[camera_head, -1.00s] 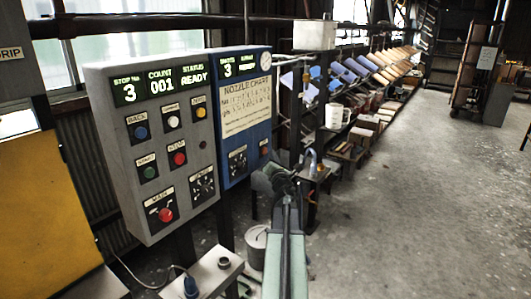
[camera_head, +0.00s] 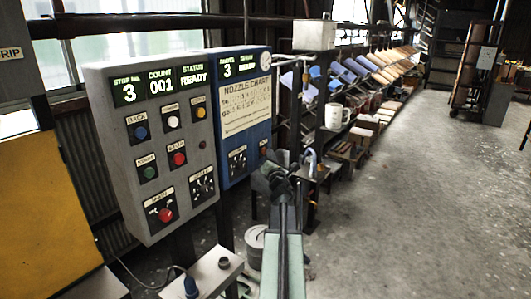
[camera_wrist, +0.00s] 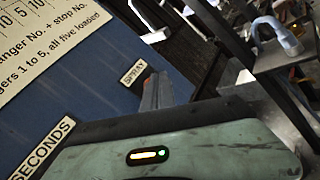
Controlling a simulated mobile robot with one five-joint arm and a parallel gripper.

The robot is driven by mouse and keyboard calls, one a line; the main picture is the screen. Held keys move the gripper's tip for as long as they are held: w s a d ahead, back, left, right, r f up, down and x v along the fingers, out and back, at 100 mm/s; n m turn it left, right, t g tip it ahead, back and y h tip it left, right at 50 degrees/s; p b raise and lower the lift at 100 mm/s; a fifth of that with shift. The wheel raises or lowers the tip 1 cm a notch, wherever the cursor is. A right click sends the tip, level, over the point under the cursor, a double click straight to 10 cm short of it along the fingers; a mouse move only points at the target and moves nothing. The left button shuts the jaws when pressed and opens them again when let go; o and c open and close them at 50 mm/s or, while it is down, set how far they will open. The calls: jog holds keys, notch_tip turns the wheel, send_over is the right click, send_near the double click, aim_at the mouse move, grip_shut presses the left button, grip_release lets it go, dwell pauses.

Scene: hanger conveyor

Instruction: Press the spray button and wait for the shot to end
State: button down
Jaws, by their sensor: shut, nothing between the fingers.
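A blue nozzle panel (camera_head: 232,130) hangs beside the grey control box. Its lit display (camera_head: 243,65) shows a 3 on the left; the word beside it is too blurred to read. In the wrist view a SPRAY label (camera_wrist: 137,74) is on the blue panel. In the head view my gripper (camera_head: 272,165) is at the panel's lower right corner.
The grey control box (camera_head: 152,150) carries several coloured buttons, a knob and a display reading 3, 001, READY. A bent pipe (camera_wrist: 275,32) stands right of the panel.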

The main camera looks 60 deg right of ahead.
jog(key=shift+w, duration=0.4)
dwell(0.5)
jog(key=shift+s, duration=0.9)
jog(key=shift+s, duration=0.1)
jog(key=s, duration=0.4)
jog(key=shift+s, duration=0.4)
